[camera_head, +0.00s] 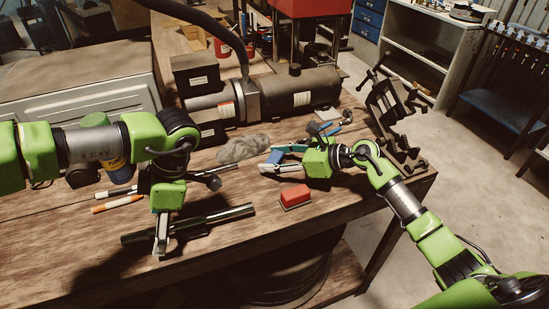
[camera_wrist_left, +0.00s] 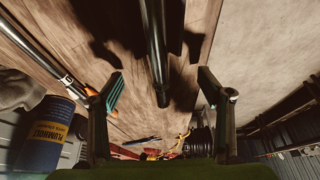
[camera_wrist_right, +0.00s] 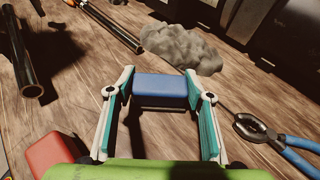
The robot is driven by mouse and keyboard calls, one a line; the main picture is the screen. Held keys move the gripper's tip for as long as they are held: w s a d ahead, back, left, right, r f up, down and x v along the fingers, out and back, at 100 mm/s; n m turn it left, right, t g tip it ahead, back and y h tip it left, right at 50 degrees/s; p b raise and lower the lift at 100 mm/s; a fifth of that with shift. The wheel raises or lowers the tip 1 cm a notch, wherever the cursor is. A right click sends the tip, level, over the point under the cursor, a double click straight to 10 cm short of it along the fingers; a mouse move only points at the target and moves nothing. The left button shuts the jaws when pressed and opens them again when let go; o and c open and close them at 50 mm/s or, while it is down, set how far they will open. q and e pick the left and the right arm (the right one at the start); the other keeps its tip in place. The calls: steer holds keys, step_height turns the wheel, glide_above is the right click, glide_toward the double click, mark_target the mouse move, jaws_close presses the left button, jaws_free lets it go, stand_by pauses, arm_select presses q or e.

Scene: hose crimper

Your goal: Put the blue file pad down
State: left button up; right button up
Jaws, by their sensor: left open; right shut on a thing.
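The blue file pad (camera_head: 276,156) is a small block between the fingertips of my right gripper (camera_head: 270,163), over the middle of the wooden bench (camera_head: 345,185). In the right wrist view the pad (camera_wrist_right: 160,88) lies across between both teal-padded fingers, and the gripper is shut on it. Bench wood shows beneath; I cannot tell exactly how high the pad is. My left gripper (camera_head: 162,240) is open and empty, pointing down near the front of the bench. In the left wrist view its fingers stand wide apart with a dark metal tube (camera_wrist_left: 155,50) showing between them.
A grey rag (camera_head: 243,148) lies just beyond the pad. A red block (camera_head: 295,194) sits in front of my right gripper. Blue-handled pliers (camera_wrist_right: 285,142) lie to the right. A blue can (camera_head: 117,168) and a large dark cylinder machine (camera_head: 290,92) stand behind. Bare wood lies front right.

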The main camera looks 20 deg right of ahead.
steer(key=shift+f, duration=0.1)
steer(key=o, duration=1.3)
steer(key=shift+s+d+r, duration=0.1)
steer(key=shift+r, duration=0.1)
steer(key=v, duration=1)
steer(key=shift+s+d, duration=0.15)
steer(key=shift+s, duration=0.05)
steer(key=shift+s+d+r, duration=0.35)
steer(key=shift+o, duration=0.7)
